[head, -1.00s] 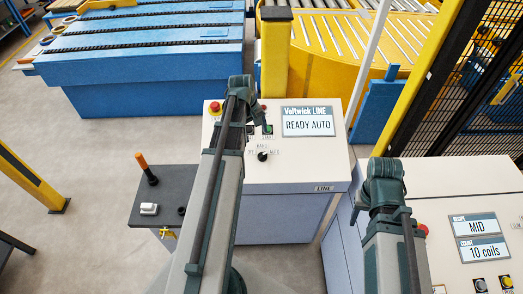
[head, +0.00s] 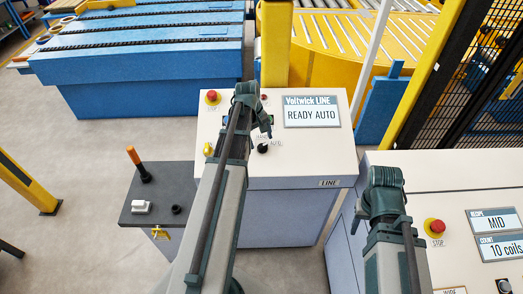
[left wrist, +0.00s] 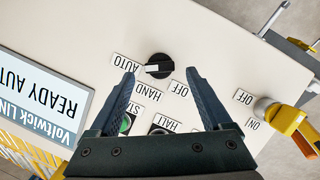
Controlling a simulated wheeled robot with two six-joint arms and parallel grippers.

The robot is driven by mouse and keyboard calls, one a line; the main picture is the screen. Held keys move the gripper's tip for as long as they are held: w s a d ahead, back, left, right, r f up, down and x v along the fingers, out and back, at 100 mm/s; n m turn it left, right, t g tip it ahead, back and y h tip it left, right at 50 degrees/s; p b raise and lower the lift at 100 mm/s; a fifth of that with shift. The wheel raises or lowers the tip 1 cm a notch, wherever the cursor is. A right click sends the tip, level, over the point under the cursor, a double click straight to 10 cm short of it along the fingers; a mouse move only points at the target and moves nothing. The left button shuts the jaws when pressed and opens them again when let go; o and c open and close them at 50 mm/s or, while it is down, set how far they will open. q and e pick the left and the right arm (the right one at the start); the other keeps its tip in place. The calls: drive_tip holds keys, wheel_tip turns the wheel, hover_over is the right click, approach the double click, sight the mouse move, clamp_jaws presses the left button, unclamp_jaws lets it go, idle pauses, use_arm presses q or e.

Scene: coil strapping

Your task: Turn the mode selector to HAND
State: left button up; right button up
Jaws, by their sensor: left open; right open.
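The mode selector is a round black knob (left wrist: 159,66) with a white pointer on the LINE panel. In the left wrist view its pointer is turned towards the AUTO label (left wrist: 128,62); the HAND label (left wrist: 147,90) and OFF label (left wrist: 179,88) sit beside it. In the head view the knob (head: 262,148) is just below my left gripper (head: 267,131). My left gripper (left wrist: 160,73) is open, its fingertips on either side of the knob, apart from it. Whether they are at its height I cannot tell. My right arm is over the right console; its fingers are hidden.
The panel's screen (head: 311,112) reads READY AUTO. A side shelf (head: 133,211) with an orange-handled lever (head: 138,163) stands left. The right console has a stop button (head: 434,226).

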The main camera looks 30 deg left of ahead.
sight(262, 145)
use_arm(q)
drive_tip(key=shift+w+d+f+b, duration=0.15)
drive_tip(key=shift+f+b, duration=0.35)
drive_tip(key=shift+f, duration=0.3)
drive_tip(key=shift+w+f+b, duration=0.1)
drive_tip(key=shift+f+b, duration=0.4)
drive_tip(key=shift+f, duration=0.25)
use_arm(e)
wheel_tip(262, 145, down, 3)
use_arm(q)
drive_tip(key=shift+r, duration=0.1)
drive_tip(key=shift+c, duration=0.3)
clamp_jaws()
